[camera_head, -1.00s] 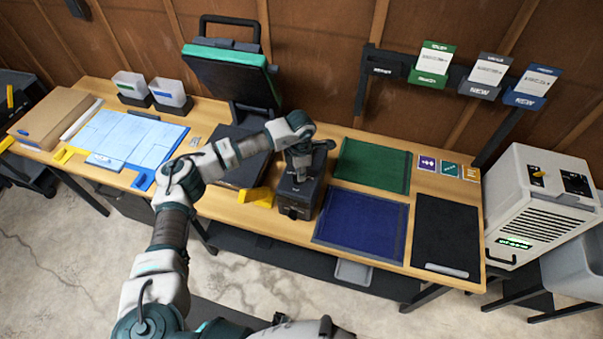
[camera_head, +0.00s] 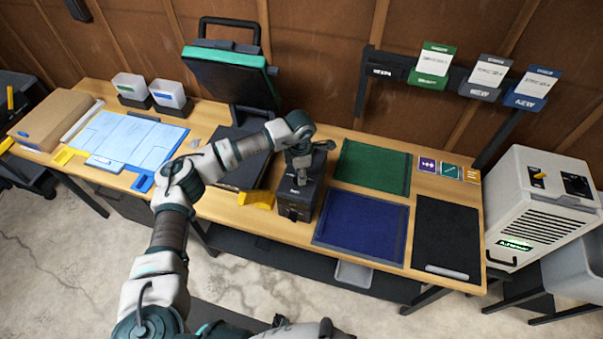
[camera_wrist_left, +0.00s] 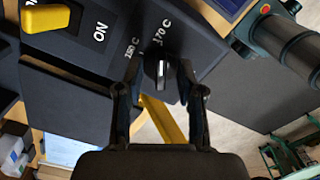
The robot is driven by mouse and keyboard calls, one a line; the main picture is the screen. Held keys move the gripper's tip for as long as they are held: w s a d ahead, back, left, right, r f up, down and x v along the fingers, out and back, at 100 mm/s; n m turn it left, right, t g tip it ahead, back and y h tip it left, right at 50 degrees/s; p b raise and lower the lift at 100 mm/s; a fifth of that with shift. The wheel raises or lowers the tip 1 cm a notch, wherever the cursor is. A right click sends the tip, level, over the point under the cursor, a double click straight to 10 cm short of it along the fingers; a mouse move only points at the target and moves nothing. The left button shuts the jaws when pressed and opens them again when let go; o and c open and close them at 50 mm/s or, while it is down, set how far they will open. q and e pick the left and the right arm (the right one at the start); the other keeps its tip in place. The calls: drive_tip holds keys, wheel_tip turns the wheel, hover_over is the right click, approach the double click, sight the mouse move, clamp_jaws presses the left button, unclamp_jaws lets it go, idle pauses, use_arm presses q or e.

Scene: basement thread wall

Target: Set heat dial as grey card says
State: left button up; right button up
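The black heat control box (camera_head: 294,206) stands on the table. My left gripper (camera_head: 301,178) is over its top. In the left wrist view the black dial (camera_wrist_left: 161,72) has a white mark and sits between the two fingers of the left gripper (camera_wrist_left: 162,92). Gaps show on both sides, so the gripper looks open around the dial. Labels reading 150 C and 170 C are printed beyond the dial; the mark points roughly toward 170 C. The grey card (camera_head: 489,74) hangs in the wall rack, its text too small to read. My right gripper is not in view.
A yellow switch (camera_wrist_left: 47,17) marked ON is beside the dial. The heat press (camera_head: 236,78) stands open behind. Green mat (camera_head: 373,166), blue mat (camera_head: 361,226) and black mat (camera_head: 447,235) lie to the right. A white heater unit (camera_head: 535,220) stands at the table's right end.

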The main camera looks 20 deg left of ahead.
use_arm(q)
wheel_tip(320, 180, up, 12)
drive_tip(key=shift+f, duration=0.25)
idle(0.3)
drive_tip(key=shift+d, duration=0.1)
